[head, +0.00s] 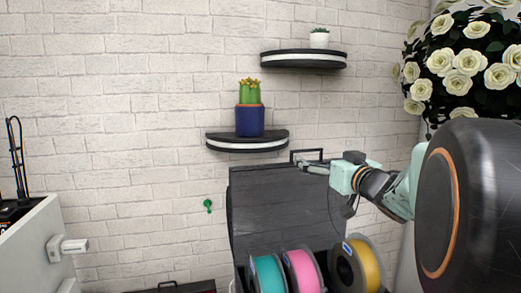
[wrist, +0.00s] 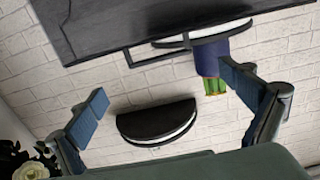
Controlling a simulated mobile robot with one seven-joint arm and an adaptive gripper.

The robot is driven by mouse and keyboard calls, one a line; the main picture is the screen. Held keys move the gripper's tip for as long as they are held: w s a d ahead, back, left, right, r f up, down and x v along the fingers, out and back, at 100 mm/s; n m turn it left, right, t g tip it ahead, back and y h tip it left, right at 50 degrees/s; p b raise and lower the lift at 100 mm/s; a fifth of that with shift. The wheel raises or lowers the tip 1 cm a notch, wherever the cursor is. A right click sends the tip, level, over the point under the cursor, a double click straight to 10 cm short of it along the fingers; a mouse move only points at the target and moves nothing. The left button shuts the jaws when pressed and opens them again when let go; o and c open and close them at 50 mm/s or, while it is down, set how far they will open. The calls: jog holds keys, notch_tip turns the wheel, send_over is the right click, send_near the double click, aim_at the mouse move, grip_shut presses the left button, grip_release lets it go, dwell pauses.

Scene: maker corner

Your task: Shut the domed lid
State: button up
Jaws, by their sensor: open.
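The domed lid (head: 265,208) is dark, wood-grained and raised upright at the back of a chest holding filament spools. A dark bar handle (head: 308,151) shows at its upper edge. In the wrist view the lid (wrist: 120,22) fills the top, with its handle (wrist: 158,57) below its edge. My gripper (head: 302,166) is by the lid's top right edge, near the handle. In the wrist view my gripper (wrist: 163,84) has its fingers spread wide with nothing between them; the handle appears just beyond the fingertips. Contact cannot be told.
Teal (head: 267,274), pink (head: 301,271) and yellow (head: 364,266) spools stand below the lid. A shelf (head: 247,144) with a potted cactus (head: 250,120) is just above the lid; a higher shelf (head: 304,61) holds a small plant. White roses (head: 465,65) are at right.

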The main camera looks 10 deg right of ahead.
aim_at(308, 151)
jog(key=w+p, duration=0.1)
jog(key=w, duration=0.7)
jog(key=shift+w+a, duration=0.1)
jog(key=shift+w, duration=0.1)
jog(key=shift+c, duration=0.3)
jog(key=c, duration=1.6)
jog(key=shift+s+f+b, duration=0.1)
jog(key=shift+s+b, duration=0.05)
jog(key=shift+b, duration=0.15)
